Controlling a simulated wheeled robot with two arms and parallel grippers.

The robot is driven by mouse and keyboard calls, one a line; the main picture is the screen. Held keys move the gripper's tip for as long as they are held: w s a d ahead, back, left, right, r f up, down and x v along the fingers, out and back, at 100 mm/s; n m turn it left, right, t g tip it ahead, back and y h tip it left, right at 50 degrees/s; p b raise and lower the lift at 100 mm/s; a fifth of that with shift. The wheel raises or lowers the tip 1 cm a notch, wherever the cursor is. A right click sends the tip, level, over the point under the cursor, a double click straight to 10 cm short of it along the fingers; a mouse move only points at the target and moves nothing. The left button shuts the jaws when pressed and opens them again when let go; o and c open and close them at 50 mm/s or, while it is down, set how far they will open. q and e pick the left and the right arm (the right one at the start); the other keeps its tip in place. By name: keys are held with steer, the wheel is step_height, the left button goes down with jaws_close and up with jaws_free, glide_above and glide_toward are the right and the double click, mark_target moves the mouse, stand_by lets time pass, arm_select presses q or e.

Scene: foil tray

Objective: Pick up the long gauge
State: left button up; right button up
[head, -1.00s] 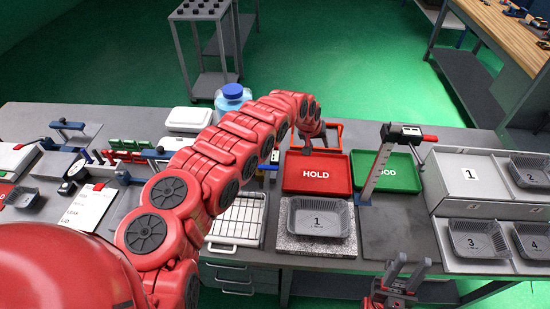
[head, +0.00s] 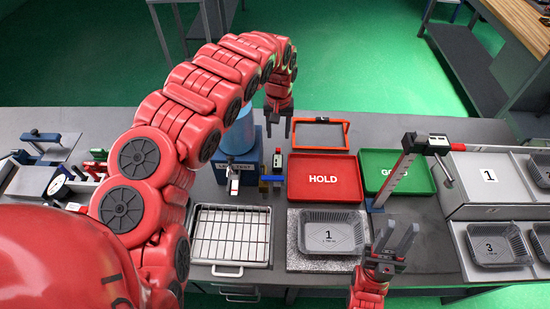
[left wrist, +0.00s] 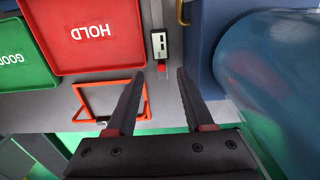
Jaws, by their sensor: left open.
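A small grey device (left wrist: 158,45) with dark windows and a red tip is beside the red tray in the left wrist view. It shows in the head view (head: 277,161) too. I cannot tell which is the long gauge. My left gripper (head: 279,127) points down beyond the small device, open and empty; its fingers (left wrist: 156,98) are apart. My right gripper (head: 397,236) is open and empty near the bench's front edge.
The red HOLD tray (head: 348,181), an orange frame (head: 320,121) and the green tray (head: 418,183) lie close by. A blue container (left wrist: 275,75) is close beside my left gripper. A wire rack (head: 230,207) and grey tray 1 (head: 331,243) stand in front.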

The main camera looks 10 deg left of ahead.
arm_select(q)
steer(key=b, duration=0.5)
glide_above(278, 160)
steer(key=f, duration=0.6)
steer(key=shift+s+d+f, duration=0.15)
steer(key=shift+d+f, duration=0.05)
steer(key=shift+f, duration=0.15)
steer(key=shift+a+f+b, duration=0.1)
steer(key=shift+f+b, duration=0.2)
steer(key=shift+f, duration=0.6)
steer(key=shift+w+a+f+p, duration=0.1)
steer(key=shift+w+f+p, duration=0.15)
steer(key=shift+f+p, duration=0.4)
steer(key=shift+s+f, duration=0.15)
steer(key=shift+f, duration=0.35)
steer(key=shift+f+p, duration=0.35)
steer(key=shift+p, duration=0.1)
step_height(278, 160, down, 3)
steer(key=shift+r+p, duration=0.1)
steer(key=shift+p, duration=0.7)
steer(key=shift+f, duration=0.95)
jaws_close()
